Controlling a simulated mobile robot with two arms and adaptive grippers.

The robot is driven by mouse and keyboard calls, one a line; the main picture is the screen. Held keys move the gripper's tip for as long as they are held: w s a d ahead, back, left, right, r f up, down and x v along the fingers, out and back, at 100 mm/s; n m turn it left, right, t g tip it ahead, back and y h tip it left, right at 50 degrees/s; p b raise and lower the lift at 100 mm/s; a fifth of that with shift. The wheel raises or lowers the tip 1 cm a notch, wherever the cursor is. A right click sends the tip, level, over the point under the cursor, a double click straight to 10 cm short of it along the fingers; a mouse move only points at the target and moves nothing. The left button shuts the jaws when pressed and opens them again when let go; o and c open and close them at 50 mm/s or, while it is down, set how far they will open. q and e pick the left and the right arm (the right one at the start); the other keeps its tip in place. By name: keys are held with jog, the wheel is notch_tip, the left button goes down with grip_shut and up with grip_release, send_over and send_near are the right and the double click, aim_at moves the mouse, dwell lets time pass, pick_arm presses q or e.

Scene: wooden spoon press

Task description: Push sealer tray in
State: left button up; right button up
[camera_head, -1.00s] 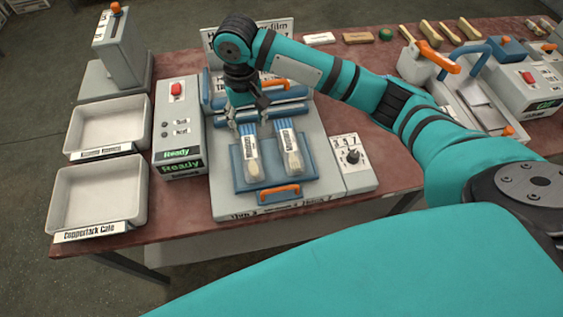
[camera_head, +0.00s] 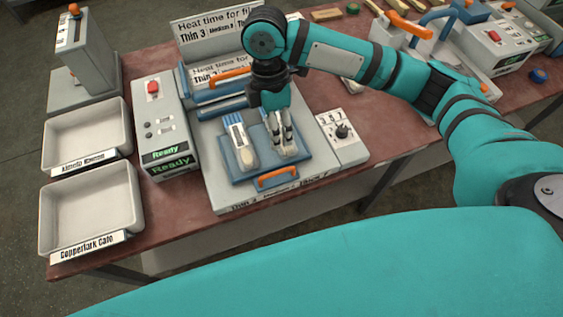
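The sealer (camera_head: 215,185) stands on the table with its blue sealer tray (camera_head: 232,177) out at the front. The tray has an orange handle (camera_head: 277,177) on its front edge. Two film packets with pale wooden pieces lie side by side on the tray: the left packet (camera_head: 238,140) is clear to see, and the right packet (camera_head: 285,150) is mostly covered by my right gripper. My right gripper (camera_head: 279,132) points down over the right packet, behind the tray handle. Whether its fingers are shut or touch the packet is unclear. My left gripper is out of view.
A control box (camera_head: 160,120) with a red button and "Ready" displays stands left of the sealer. A small dial box (camera_head: 343,138) is at its right. Two white bins (camera_head: 138,220) are at the left. The table front right of the dial box is bare.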

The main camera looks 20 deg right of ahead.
aim_at(281, 170)
jog(key=f, duration=0.3)
jog(key=s+f+p, duration=0.1)
jog(key=f, duration=0.2)
jog(key=s+f, duration=0.1)
jog(key=f, duration=0.3)
jog(key=shift+s+f, duration=0.15)
jog(key=shift+f, duration=0.65)
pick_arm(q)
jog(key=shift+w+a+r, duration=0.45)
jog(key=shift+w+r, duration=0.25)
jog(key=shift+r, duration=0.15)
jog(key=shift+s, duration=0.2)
pick_arm(e)
grip_shut()
